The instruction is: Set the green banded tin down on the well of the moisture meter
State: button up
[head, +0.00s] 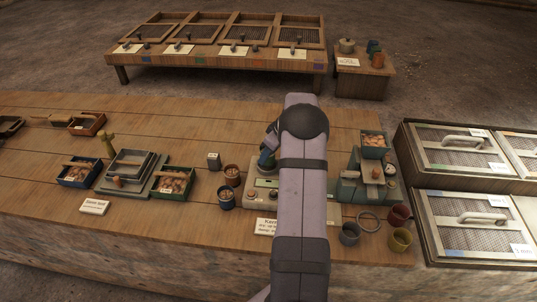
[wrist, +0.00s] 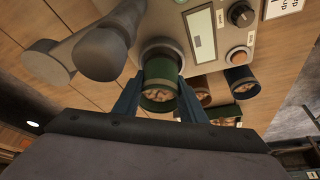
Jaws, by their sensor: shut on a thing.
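The green banded tin (wrist: 160,88), with brown pieces inside, is between the two blue fingers of my gripper (wrist: 159,101) in the wrist view. My gripper is shut on it. The moisture meter (wrist: 222,32) is a cream box with a display, a dark knob and an orange button. Its round well (wrist: 160,45) shows just beyond the tin, which overlaps the rim in the picture. I cannot tell whether tin and well touch. In the head view my arm hides much of the meter (head: 263,196), and the tin is not clear there.
A red-brown tin (head: 232,176) and a blue tin (head: 226,198) stand left of the meter. A card (head: 265,227) lies in front.

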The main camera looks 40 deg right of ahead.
jog(key=shift+f+b, duration=1.1)
jog(key=shift+b, duration=0.2)
dwell(0.6)
jog(key=shift+s+a+f, duration=0.1)
jog(key=shift+f, duration=0.1)
dwell(0.3)
jog(key=o, duration=1.1)
jog(key=c, duration=0.4)
jog(key=shift+o, duration=0.9)
jog(key=shift+f, duration=0.1)
